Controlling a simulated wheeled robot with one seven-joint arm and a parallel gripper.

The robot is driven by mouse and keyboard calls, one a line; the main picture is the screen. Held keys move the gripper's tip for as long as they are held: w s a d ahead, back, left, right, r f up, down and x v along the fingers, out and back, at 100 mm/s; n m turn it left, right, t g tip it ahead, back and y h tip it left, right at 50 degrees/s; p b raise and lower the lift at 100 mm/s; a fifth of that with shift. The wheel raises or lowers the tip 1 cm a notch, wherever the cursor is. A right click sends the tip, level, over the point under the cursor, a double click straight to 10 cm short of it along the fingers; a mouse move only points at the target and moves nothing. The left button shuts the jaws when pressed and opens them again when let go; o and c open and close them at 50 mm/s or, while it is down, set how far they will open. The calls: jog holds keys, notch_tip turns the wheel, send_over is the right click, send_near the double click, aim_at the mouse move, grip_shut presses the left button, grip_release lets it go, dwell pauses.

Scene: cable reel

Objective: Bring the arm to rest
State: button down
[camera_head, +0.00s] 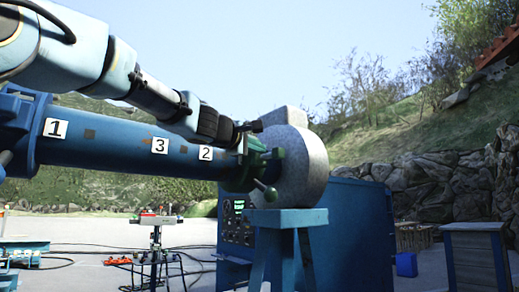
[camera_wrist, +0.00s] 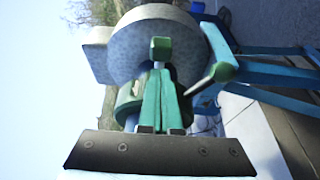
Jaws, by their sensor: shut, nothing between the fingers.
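My gripper (camera_head: 252,127) is at the end of my pale blue arm, which reaches in from the upper left in the head view. It is shut, and nothing shows held in it. It is just in front of a green hub with a ball-ended lever (camera_head: 267,190), close to a grey round drum (camera_head: 305,165). I cannot tell whether it touches the hub. In the wrist view the green lever (camera_wrist: 222,73) and the grey drum (camera_wrist: 155,45) show beyond a dark screwed plate along the bottom.
A thick blue cylinder (camera_head: 110,143) with number labels lies right below my arm. A blue stand (camera_head: 288,217) is under the drum, with a blue cabinet (camera_head: 355,225) behind. A small tripod stand (camera_head: 157,240) and cables are on the ground. Above my arm is open sky.

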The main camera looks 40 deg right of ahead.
dwell(0.5)
jog(key=w+a+f+m+y, duration=0.1)
jog(key=w+a+f+y, duration=0.1)
jog(key=w+a+f, duration=0.45)
jog(key=w+a+f+t+y, duration=0.1)
jog(key=w+a+f+y, duration=0.15)
jog(key=f, duration=0.65)
jog(key=w+a+f+m+y, duration=0.1)
jog(key=w+a+f+y, duration=0.25)
jog(key=a+f, duration=0.35)
jog(key=w+a+f+y, duration=0.2)
jog(key=a+f+y, duration=0.2)
jog(key=a+f, duration=1.3)
jog(key=s+a+f+g+y, duration=0.1)
jog(key=s+a+f, duration=0.3)
jog(key=a, duration=0.3)
jog(key=s+a+f+m+g+y, duration=0.1)
jog(key=s+a+f+g+y, duration=0.1)
jog(key=s+a+f, duration=0.3)
jog(key=s+a+f+m+g+y, duration=0.1)
jog(key=s+a+f, duration=0.4)
jog(key=a, duration=0.5)
jog(key=shift+a+f+y, duration=0.25)
jog(key=shift+f+y, duration=0.15)
jog(key=shift+y, duration=0.2)
